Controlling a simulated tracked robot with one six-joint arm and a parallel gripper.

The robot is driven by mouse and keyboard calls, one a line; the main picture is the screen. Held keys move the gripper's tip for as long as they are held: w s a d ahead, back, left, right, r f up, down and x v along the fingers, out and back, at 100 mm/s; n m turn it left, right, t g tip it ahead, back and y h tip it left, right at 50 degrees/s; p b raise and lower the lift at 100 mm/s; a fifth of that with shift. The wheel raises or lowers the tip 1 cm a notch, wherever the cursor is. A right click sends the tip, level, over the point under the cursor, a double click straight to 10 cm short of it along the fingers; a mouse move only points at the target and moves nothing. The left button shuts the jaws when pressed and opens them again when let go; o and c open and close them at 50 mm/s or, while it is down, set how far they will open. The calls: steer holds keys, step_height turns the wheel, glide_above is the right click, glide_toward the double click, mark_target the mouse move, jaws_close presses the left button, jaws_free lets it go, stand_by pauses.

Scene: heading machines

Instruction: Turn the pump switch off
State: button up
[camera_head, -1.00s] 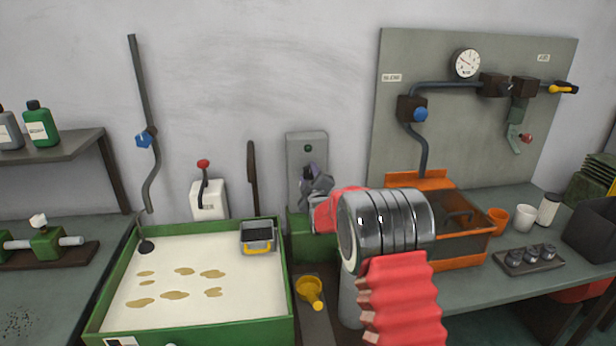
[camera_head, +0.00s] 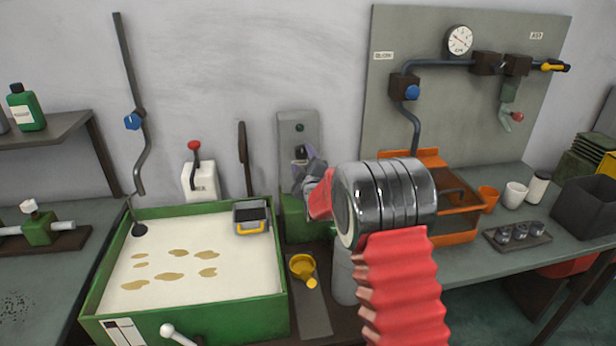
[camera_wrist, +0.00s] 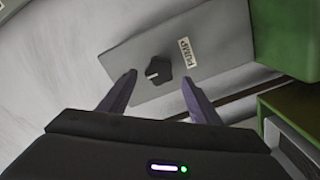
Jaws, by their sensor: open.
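The pump switch is a black lobed knob (camera_wrist: 158,70) with a pale mark pointing to the left in the wrist view. It sits on a grey panel (camera_wrist: 213,35) beside a label reading PUMP. My gripper (camera_wrist: 158,80) is open and empty, one dark finger to each side of the knob in the picture. How deep the fingertips reach toward the knob is not clear. In the head view, my gripper (camera_head: 305,172) largely covers the knob.
A green-rimmed tray (camera_head: 190,328) with a stained pale bed stands left of the panel. A white box with a red-tipped lever (camera_head: 198,178) is on the wall. An orange tank (camera_head: 457,238) stands to the right. A yellow funnel (camera_head: 303,268) lies below my gripper.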

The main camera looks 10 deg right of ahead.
steer(key=s, duration=1)
steer(key=shift+s, duration=0.3)
steer(key=s+r+m+g, duration=0.3)
steer(key=s, duration=0.5)
steer(key=s+r+m+g, duration=0.2)
steer(key=s+r+g, duration=0.1)
steer(key=s, duration=0.5)
steer(key=s+f+m+g, duration=0.2)
steer(key=s+m+g, duration=0.4)
steer(key=s, duration=2.4)
steer(key=shift+s+f+m, duration=0.3)
steer(key=shift+f, duration=0.1)
steer(key=shift+c, duration=0.4)
